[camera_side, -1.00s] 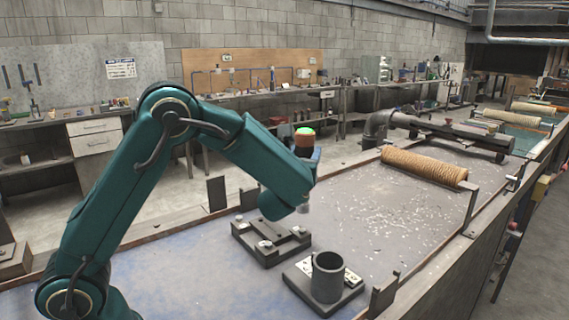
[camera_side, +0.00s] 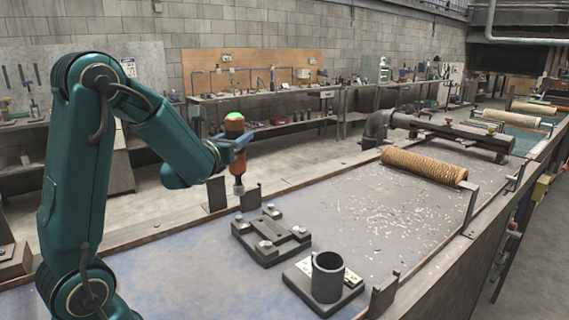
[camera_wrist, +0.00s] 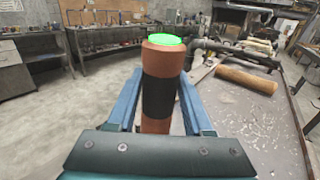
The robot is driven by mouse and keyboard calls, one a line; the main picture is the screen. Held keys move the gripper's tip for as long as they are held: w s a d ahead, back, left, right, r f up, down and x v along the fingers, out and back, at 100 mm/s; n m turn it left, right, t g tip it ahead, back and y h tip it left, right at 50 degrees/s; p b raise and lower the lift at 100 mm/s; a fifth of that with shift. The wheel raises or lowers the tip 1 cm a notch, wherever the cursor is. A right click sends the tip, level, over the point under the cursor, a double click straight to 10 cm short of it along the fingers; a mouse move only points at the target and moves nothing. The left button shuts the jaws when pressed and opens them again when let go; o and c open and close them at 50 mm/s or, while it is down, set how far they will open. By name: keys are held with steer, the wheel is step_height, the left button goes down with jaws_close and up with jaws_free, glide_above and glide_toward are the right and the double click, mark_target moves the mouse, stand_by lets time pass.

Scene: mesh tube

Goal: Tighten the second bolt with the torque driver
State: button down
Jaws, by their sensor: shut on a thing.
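The torque driver (camera_side: 235,127) has an orange body, a black grip band and a glowing green top. My gripper (camera_side: 241,143) is shut around its body and holds it nearly upright, bit down. In the wrist view the driver (camera_wrist: 159,90) stands between my blue fingers. The driver's bit (camera_side: 239,188) hangs in the air over the back edge of the bench, behind and left of the dark fixture (camera_side: 258,245). Several pale bolt heads show on the fixture, among them a rear one (camera_side: 271,209) and a front one (camera_side: 265,246). The bit touches none of them.
A dark cup (camera_side: 327,277) stands on a flat base (camera_side: 302,277) right of the fixture. Upright metal brackets stand at the back (camera_side: 216,194) and front (camera_side: 383,296) edges. A rope-wound roller (camera_side: 424,167) lies farther right. The bench between is mostly clear, with pale flakes.

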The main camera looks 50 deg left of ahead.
mark_target(232, 173)
steer(key=shift+s+a+r, duration=0.1)
steer(key=shift+s+a, duration=0.05)
steer(key=shift+a, duration=0.1)
steer(key=shift+f, duration=4.3)
stand_by(0.5)
steer(key=shift+r, duration=0.1)
stand_by(0.3)
